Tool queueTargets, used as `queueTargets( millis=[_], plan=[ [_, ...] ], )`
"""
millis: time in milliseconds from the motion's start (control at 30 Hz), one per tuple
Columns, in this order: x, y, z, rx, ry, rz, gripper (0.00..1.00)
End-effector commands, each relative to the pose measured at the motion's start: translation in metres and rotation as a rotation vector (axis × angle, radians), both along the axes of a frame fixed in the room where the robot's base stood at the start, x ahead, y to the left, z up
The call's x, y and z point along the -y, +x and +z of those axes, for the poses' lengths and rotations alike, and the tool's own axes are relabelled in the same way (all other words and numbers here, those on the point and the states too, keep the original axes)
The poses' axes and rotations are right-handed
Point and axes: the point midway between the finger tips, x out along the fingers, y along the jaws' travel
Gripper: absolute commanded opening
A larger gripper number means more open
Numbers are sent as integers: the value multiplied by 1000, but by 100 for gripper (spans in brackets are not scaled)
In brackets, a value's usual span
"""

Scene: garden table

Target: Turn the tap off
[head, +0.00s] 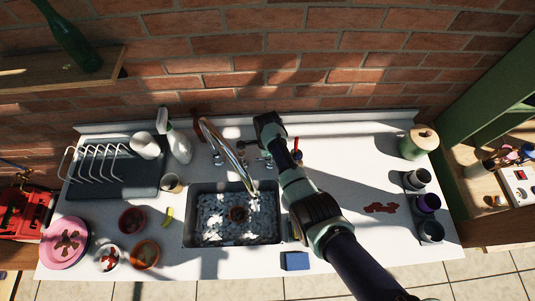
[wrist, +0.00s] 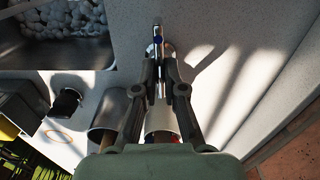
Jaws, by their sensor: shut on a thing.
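The tap's curved metal spout (head: 222,145) arches over the sink (head: 187,222) in the head view. I cannot tell whether water runs from it. In the wrist view a slim metal tap handle with a blue mark (wrist: 157,41) rises from a round base on the white counter. My gripper (wrist: 161,88) has its two fingers shut on this handle, one finger on each side. In the head view my arm reaches to the right of the spout, and its bulk hides the fingertips.
A spray bottle (head: 180,147) and a drying rack (head: 115,175) stand left of the spout. A metal cup (wrist: 108,112) stands close to my gripper. The counter around the red patch (head: 380,208) is mostly clear.

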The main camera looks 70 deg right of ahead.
Motion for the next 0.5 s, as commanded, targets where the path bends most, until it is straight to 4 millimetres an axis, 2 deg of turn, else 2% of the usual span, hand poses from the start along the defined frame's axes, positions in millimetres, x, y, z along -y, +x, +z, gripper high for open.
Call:
queueTargets(
  millis=[500],
  plan=[
    [1,0,1,0,0,-80,0]
  ],
)
